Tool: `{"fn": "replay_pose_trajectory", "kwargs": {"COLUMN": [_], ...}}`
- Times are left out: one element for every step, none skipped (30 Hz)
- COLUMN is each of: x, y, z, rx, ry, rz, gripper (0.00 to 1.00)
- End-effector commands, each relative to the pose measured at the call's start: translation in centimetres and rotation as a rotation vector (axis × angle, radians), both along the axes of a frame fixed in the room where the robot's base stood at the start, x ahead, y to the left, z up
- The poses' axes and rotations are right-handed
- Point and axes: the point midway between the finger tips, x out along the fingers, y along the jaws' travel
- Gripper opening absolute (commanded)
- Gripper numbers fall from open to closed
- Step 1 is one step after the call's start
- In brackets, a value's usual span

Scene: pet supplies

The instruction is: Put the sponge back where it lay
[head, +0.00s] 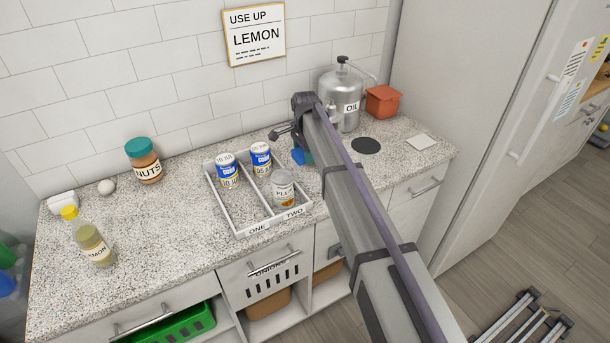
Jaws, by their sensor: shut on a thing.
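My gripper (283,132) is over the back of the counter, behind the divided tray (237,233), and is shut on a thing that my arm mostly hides. A small blue and teal patch (298,157) shows beside my arm, just right of the tray. It may be part of the sponge, but too little shows to be sure. I cannot tell whether it touches the counter. No other thing in view is clearly a sponge.
The tray holds two blue-and-white cans (228,172) and a PLUM jar (283,190). A NUTS jar (143,162) and a yellow-capped bottle (92,243) stand left.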

Motion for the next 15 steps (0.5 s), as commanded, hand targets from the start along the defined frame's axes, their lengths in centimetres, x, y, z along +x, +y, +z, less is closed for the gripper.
{"fn": "replay_pose_trajectory", "kwargs": {"x": [0.0, 0.0, 0.0, 0.0, 0.0, 0.0, 0.0, 0.0, 0.0, 0.0, 0.0, 0.0, 0.0, 0.0, 0.0], "y": [0.0, 0.0, 0.0, 0.0, 0.0, 0.0, 0.0, 0.0, 0.0, 0.0, 0.0, 0.0, 0.0, 0.0, 0.0], "z": [-0.7, -0.6, -0.5, -0.5, -0.6, -1.2, -1.7, -2.4, -3.4, -4.1, -4.7, -5.1, -5.1, -5.0, -4.8], "rx": [0.0, 0.0, 0.0, 0.0, 0.0, 0.0, 0.0, 0.0, 0.0, 0.0, 0.0, 0.0, 0.0, 0.0, 0.0], "ry": [0.0, 0.0, 0.0, 0.0, 0.0, 0.0, 0.0, 0.0, 0.0, 0.0, 0.0, 0.0, 0.0, 0.0, 0.0], "rz": [0.0, 0.0, 0.0, 0.0, 0.0, 0.0, 0.0, 0.0, 0.0, 0.0, 0.0, 0.0, 0.0, 0.0, 0.0], "gripper": [0.42, 0.42, 0.42, 0.42, 0.42, 0.42, 0.42, 0.42, 0.42, 0.42, 0.42, 0.42, 0.42, 0.42, 0.42]}}
